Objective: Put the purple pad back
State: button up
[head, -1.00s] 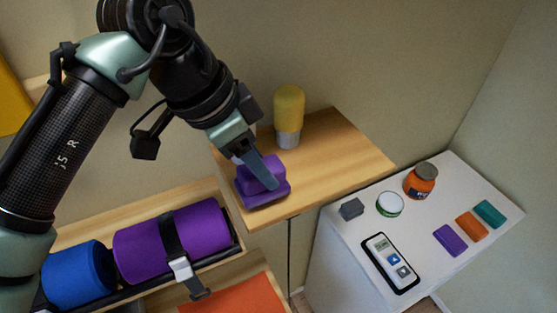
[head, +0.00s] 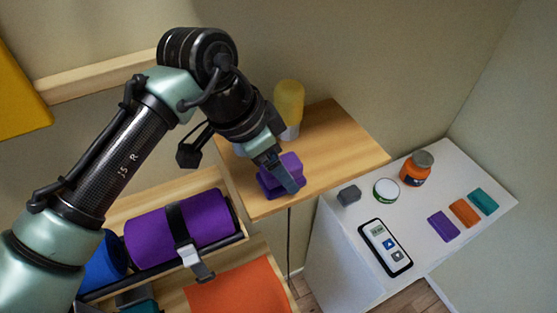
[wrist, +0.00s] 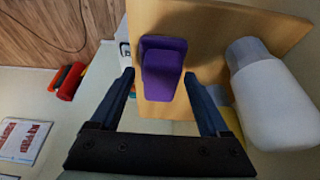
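A stepped purple pad (head: 292,162) lies on the wooden shelf top (head: 340,150), near its left front part. My gripper (head: 284,174) is right over it, pointing down, and one finger hides part of the pad. In the wrist view the purple pad (wrist: 163,68) shows between the two fingers of my gripper (wrist: 160,78), which stand apart with a gap on each side. I see no clear contact. A small flat purple piece (head: 443,226) lies on the white table, beside an orange one (head: 465,212) and a teal one (head: 483,201).
A yellow bottle (head: 289,103) stands behind the pad; a white bottle (wrist: 275,100) is close to my gripper. The white table (head: 345,265) holds an orange jar (head: 416,170), a round tin (head: 386,189), a grey cube (head: 349,195) and a device (head: 385,247). A strapped purple roll (head: 215,220) lies lower left.

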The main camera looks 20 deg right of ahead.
jog(key=shift+f+b, duration=0.15)
jog(key=shift+b, duration=0.2)
jog(key=b+v, duration=0.4)
jog(key=v, duration=0.9)
jog(key=shift+s+d, duration=0.2)
jog(key=shift+s, duration=0.05)
